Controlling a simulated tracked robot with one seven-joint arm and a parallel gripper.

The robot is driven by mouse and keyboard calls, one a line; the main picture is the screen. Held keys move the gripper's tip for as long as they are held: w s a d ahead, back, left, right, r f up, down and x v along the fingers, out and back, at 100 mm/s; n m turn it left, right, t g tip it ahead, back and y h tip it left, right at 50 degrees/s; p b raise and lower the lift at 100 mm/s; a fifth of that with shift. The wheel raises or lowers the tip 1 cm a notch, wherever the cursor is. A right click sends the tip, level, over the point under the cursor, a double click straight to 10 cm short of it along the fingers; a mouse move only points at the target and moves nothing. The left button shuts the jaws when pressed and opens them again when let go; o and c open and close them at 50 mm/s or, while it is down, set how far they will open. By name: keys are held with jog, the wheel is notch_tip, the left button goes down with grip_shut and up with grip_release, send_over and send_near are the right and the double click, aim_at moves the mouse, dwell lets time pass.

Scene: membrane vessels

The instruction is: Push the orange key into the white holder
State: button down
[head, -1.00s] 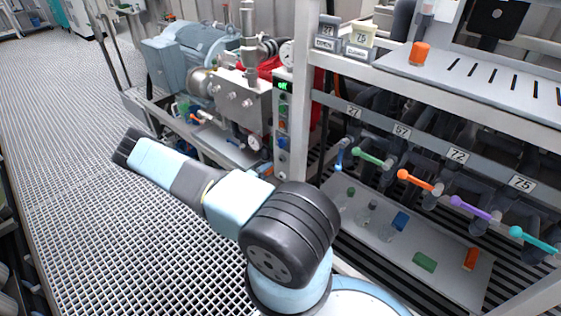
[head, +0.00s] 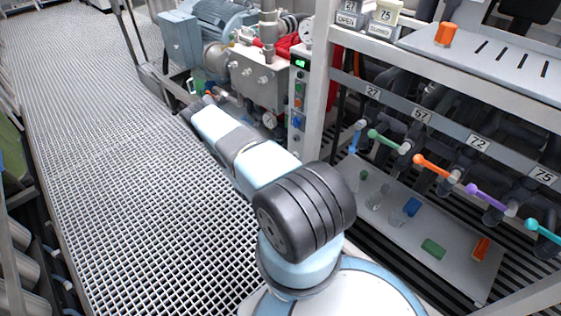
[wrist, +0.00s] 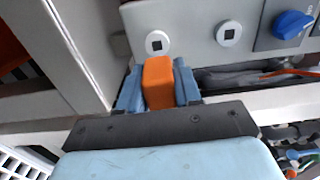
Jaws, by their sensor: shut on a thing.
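The orange key (wrist: 158,80) is a block with a rounded top, held between the two blue fingers of my gripper (wrist: 158,72) in the wrist view. A white round holder (wrist: 157,42) with a dark square opening sits on a grey panel just beyond the key's far end. A second similar white round piece (wrist: 229,33) is to its right. I cannot tell whether the key touches the panel; a gap seems to show between the key and the opening. In the head view my gripper and the key cannot be made out.
A blue knob (wrist: 293,25) is right of the holders. A pale post (wrist: 75,45) stands close on the left of my gripper. In the head view, a rack with coloured valve handles (head: 432,166) is on the right; open grating floor (head: 110,200) is on the left.

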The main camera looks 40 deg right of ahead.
aim_at(294, 156)
jog(key=shift+f, duration=0.35)
jog(key=shift+w+d, duration=0.15)
jog(key=shift+d, duration=1.3)
jog(key=shift+w+d, duration=0.1)
jog(key=shift+d, duration=1.3)
jog(key=shift+d+r, duration=0.1)
jog(key=shift+d, duration=0.5)
dwell(1.0)
jog(key=c, duration=0.7)
grip_release()
jog(key=s+a, duration=0.1)
jog(key=a, duration=1.2)
jog(key=shift+a, duration=0.4)
